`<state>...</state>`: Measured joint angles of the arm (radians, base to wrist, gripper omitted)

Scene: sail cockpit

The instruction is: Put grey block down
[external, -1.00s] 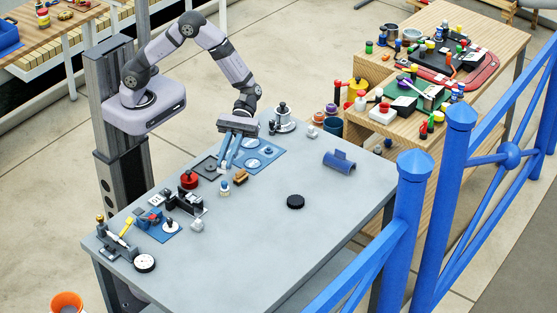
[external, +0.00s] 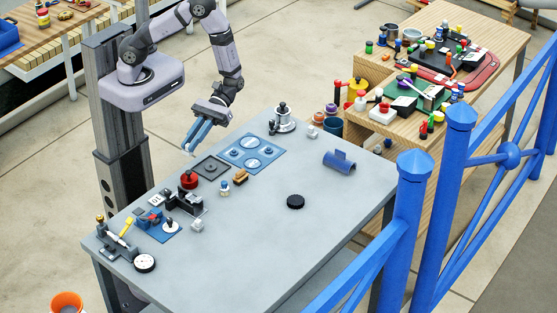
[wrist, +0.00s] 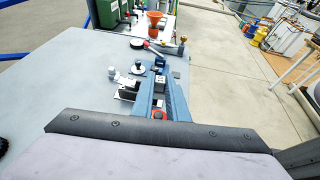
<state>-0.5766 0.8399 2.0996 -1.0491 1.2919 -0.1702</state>
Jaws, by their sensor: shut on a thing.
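My gripper (external: 196,139) has long blue fingers and hangs in the air over the far left edge of the grey table, pointing down and to the left. It is shut on the small pale grey block (external: 190,153) at its fingertips, which looks clear of the table top. In the wrist view the fingers (wrist: 161,88) point away over the table's equipment. Fingers and background overlap there, so the block's outline is hard to tell.
A black device (external: 187,201) stands nearer the front. The table's (external: 285,245) front and right areas are mostly clear around a black disc (external: 295,202).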

